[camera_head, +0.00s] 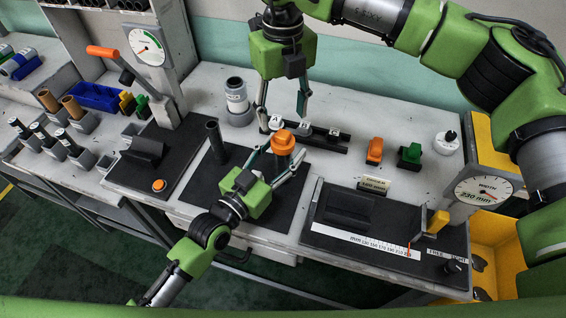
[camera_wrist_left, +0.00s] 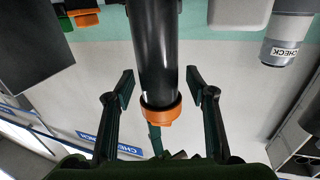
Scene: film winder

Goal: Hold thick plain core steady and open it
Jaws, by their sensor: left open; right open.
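A thick dark core with an orange cap (camera_head: 283,142) stands on the dark mat in the head view. In the left wrist view it is a plain black cylinder (camera_wrist_left: 157,50) with an orange cap at its lower end in the picture. My left gripper (camera_head: 284,153) is open, with one finger on each side of the core; in the left wrist view the fingers (camera_wrist_left: 160,84) show gaps to it. My right gripper (camera_head: 283,108) is open and points down, just behind the orange cap. The core's lower part is largely hidden in the head view.
A thin dark post (camera_head: 215,142) stands on the mat (camera_head: 205,178) left of the core. A black rack (camera_head: 330,140), orange block (camera_head: 375,150) and green block (camera_head: 410,154) lie right. A ruler station (camera_head: 350,240) fills the front right.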

